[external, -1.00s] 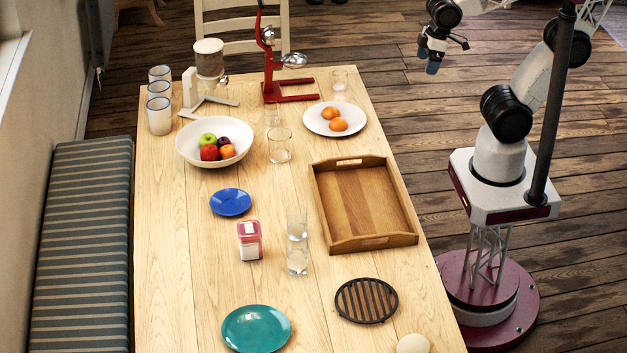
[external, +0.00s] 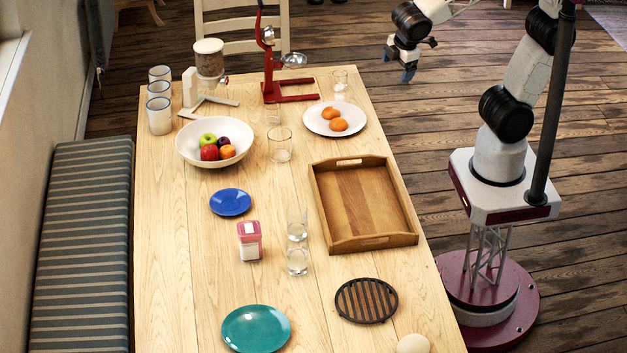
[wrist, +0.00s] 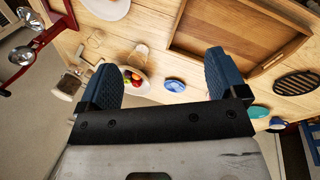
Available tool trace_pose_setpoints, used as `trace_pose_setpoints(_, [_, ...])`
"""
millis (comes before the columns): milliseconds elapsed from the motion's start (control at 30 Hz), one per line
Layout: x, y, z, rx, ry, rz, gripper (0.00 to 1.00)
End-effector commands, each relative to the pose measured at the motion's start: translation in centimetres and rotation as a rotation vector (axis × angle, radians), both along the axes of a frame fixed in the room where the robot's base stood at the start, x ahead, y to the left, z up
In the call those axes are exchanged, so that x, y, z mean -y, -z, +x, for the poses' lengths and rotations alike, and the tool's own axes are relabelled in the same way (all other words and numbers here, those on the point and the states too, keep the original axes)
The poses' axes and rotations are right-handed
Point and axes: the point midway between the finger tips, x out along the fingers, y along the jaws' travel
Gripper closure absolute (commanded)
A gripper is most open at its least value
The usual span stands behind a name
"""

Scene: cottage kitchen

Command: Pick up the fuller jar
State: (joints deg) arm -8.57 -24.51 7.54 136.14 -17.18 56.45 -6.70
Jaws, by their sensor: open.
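My gripper (external: 410,72) is open and empty, in the air beyond the table's right edge, far from the jar. Its two blue fingers spread apart in the wrist view (wrist: 165,82); I cannot pick out the jar there.
A wooden tray (external: 333,240) lies right of the glasses. A blue plate (external: 230,202), fruit bowl (external: 188,154), plate of orange fruits (external: 350,116), teal plate (external: 256,329) and dark trivet (external: 366,300) lie around. A red press (external: 270,75) stands at the back.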

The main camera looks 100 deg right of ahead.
Motion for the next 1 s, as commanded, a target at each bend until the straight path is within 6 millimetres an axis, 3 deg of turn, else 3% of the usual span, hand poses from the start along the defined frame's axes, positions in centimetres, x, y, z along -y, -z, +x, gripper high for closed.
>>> trace_pose_setpoints(567, [-6.7, 2.9, 12.2, -0.151, -0.473, -0.333, 0.09])
trace_pose_setpoints(1000, [-15.1, 7.1, 20.5, -0.250, -0.829, -0.599, 0.09])
